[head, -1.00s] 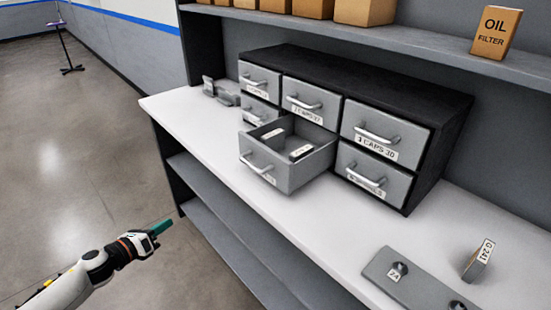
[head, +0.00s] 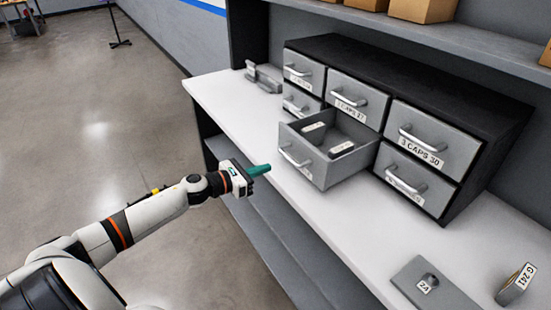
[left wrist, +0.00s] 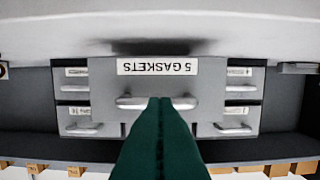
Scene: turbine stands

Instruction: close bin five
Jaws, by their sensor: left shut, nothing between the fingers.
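The bin cabinet (head: 492,112) is a dark case with two rows of grey drawers on the white bench. The open drawer (head: 308,166) is the lower middle one, pulled well out, with small labelled items inside. In the left wrist view its front (left wrist: 158,80) carries an upside-down label reading "5 GASKETS" and a silver handle (left wrist: 130,103). My left gripper (head: 262,170) has green fingers, shut and empty, just off the bench's front edge, to the left of the drawer front and pointing toward it. In the left wrist view the fingers (left wrist: 158,130) overlap the middle of the handle; contact cannot be told.
The other drawers, such as "3 CAPS 30" (head: 430,140), are shut. A grey bracket (head: 264,76) lies at the bench's far left. A plate labelled 2A (head: 440,287) and a G-241 block (head: 516,285) sit at the front right. Boxes (head: 422,10) stand on the shelf above.

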